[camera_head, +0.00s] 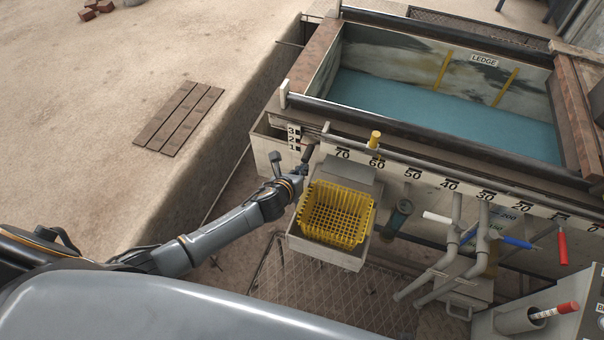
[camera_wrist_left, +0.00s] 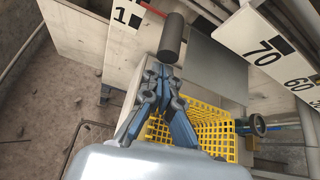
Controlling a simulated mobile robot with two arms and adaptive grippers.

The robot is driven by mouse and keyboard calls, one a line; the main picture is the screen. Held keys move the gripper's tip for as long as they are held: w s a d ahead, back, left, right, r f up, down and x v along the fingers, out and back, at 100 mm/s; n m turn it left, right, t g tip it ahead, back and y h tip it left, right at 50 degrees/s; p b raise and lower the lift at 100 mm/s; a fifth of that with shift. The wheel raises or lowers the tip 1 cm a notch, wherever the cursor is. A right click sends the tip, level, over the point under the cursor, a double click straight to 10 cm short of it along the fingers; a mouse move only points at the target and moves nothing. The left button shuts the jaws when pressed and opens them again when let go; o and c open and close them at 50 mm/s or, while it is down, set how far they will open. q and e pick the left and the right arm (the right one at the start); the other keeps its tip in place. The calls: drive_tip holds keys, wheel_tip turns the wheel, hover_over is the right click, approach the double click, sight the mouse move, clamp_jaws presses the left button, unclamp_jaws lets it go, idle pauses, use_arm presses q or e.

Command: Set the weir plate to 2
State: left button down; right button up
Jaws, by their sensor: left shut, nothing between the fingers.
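A small upright scale marked 3, 2, 1 (camera_head: 293,137) stands at the left end of the tank. Its 1 mark also shows in the left wrist view (camera_wrist_left: 127,14), with a thin red strip beside it. A dark cylindrical grip (camera_wrist_left: 172,38) sticks out next to this scale; I take it to be the weir plate's handle. The plate itself I cannot make out clearly. My left gripper (camera_head: 303,164) is just below the scale. In the left wrist view its fingers (camera_wrist_left: 166,84) are shut and empty, with the tips close to the grip's lower end; contact is unclear. My right gripper is out of view.
A yellow basket (camera_head: 335,213) sits right beside my left gripper. A long ruler (camera_head: 431,180) runs along the water tank's front (camera_head: 450,112). White, blue and red levers stand at the right. Open ground lies at the left, with a wooden pallet (camera_head: 180,117).

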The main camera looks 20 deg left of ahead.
use_arm(q)
drive_tip(key=shift+w+r, duration=0.25)
drive_tip(key=shift+r, duration=0.1)
drive_tip(key=shift+a, duration=0.1)
drive_tip(key=d+v, duration=0.1)
drive_tip(key=v, duration=1.1)
drive_tip(key=shift+s+a+f, duration=0.2)
drive_tip(key=shift+a, duration=0.25)
